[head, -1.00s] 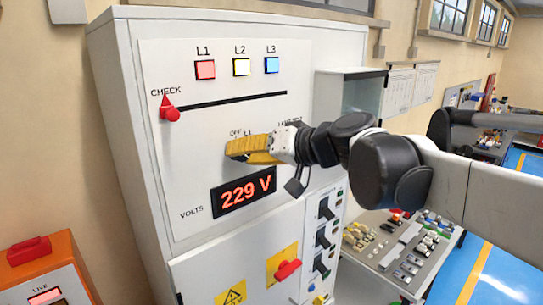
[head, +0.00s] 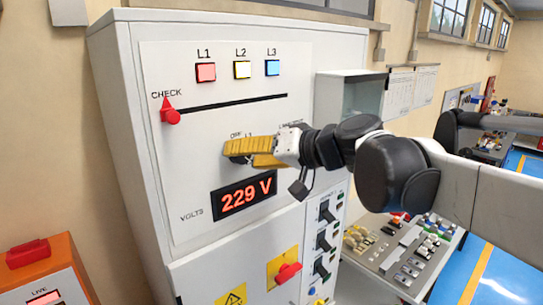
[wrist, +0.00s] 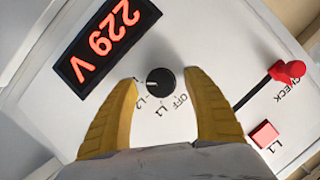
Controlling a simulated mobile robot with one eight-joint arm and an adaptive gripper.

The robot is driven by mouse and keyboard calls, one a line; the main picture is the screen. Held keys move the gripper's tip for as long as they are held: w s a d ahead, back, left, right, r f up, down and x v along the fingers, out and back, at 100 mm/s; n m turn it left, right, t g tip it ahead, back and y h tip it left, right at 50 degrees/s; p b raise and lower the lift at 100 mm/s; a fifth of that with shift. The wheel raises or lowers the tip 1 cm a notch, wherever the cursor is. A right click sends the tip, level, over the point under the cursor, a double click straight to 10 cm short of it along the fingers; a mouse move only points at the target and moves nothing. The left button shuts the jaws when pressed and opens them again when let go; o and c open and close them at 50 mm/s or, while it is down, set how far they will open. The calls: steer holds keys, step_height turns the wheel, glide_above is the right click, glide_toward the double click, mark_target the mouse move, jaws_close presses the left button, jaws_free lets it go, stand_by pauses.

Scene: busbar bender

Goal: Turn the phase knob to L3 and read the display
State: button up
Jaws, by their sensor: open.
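The phase knob (wrist: 160,82) is a round black knob on the white panel. In the wrist view, labels OFF, L1 and L2 sit around it; a further label is partly hidden by a finger. I cannot tell which label the knob points to. My gripper (wrist: 161,78) has yellow fingers, open on both sides of the knob, with gaps between them and it. In the head view my gripper (head: 236,152) is at the panel and mostly hides the knob. The display (head: 244,194) reads 229 V in red; it also shows in the wrist view (wrist: 105,40).
Lamps L1 (head: 206,72), L2 (head: 242,69) and L3 (head: 272,67) are above. A red CHECK slider (head: 170,112) sits at the left of a black slot. Red handle (head: 288,273) and breaker switches (head: 325,242) lie below. An orange box (head: 45,275) stands lower left.

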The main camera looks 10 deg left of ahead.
steer(key=v, duration=1.1)
steer(key=shift+d, duration=0.1)
steer(key=s+d+f+m+h+b, duration=0.1)
steer(key=s+d+f+h+b, duration=0.3)
steer(key=f, duration=1.8)
steer(key=s+d+f+m+h+b, duration=0.2)
steer(key=s+d+f+h+b, duration=0.2)
steer(key=d+f+b, duration=0.8)
steer(key=s+d+f+m+h+b, duration=0.2)
steer(key=s+d+f+h+b, duration=0.2)
steer(key=f+b, duration=1.8)
steer(key=s+d+f, duration=0.3)
steer(key=d+f, duration=0.1)
steer(key=f, duration=0.5)
steer(key=shift+d+f+t+h, duration=0.2)
steer(key=shift+f+t+h, duration=0.1)
steer(key=shift+h, duration=0.1)
steer(key=shift+a, duration=0.1)
